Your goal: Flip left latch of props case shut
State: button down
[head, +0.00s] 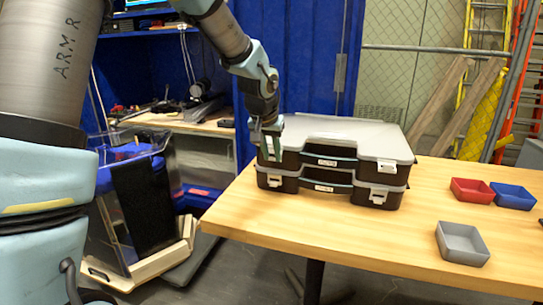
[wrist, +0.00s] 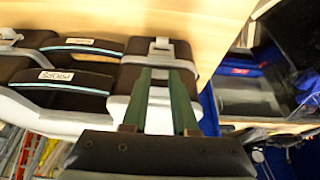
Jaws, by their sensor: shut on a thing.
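The props case (head: 317,161), dark with a grey lid, lies on top of a similar case (head: 323,188) on the wooden table. Its label and front handle also show in the wrist view (wrist: 57,77). My gripper (head: 270,157) is at the front left corner of the props case, fingers pointing down. In the wrist view its two green fingers (wrist: 160,78) are shut on the left latch, a pale piece between them. The fingers largely hide this latch, so its angle is hard to tell. The right latch (head: 387,166) of the props case is in plain view.
The lower case has its own pale left latch (head: 275,181), just below my fingers; it also shows in the wrist view (wrist: 160,48). Red (head: 472,191), blue (head: 513,196) and grey (head: 462,244) bins stand at the table's right. The table front is clear.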

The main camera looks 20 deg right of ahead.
jog(key=shift+f+t+h+b, duration=0.6)
jog(key=shift+f+h+b, duration=0.15)
jog(key=shift+b, duration=2.05)
jog(key=t+h+b, duration=0.1)
jog(key=b, duration=0.5)
jog(key=shift+f+b, duration=0.3)
jog(key=shift+b, duration=0.05)
jog(key=t+h+b, duration=0.1)
jog(key=b, duration=0.3)
jog(key=shift+w+d+f, duration=0.1)
jog(key=shift+t+b, duration=0.3)
jog(key=shift+b, duration=0.45)
jog(key=shift+r+h+b, duration=0.25)
jog(key=shift+h+b, duration=0.1)
jog(key=shift+b, duration=0.85)
jog(key=c, duration=0.7)
grip_release()
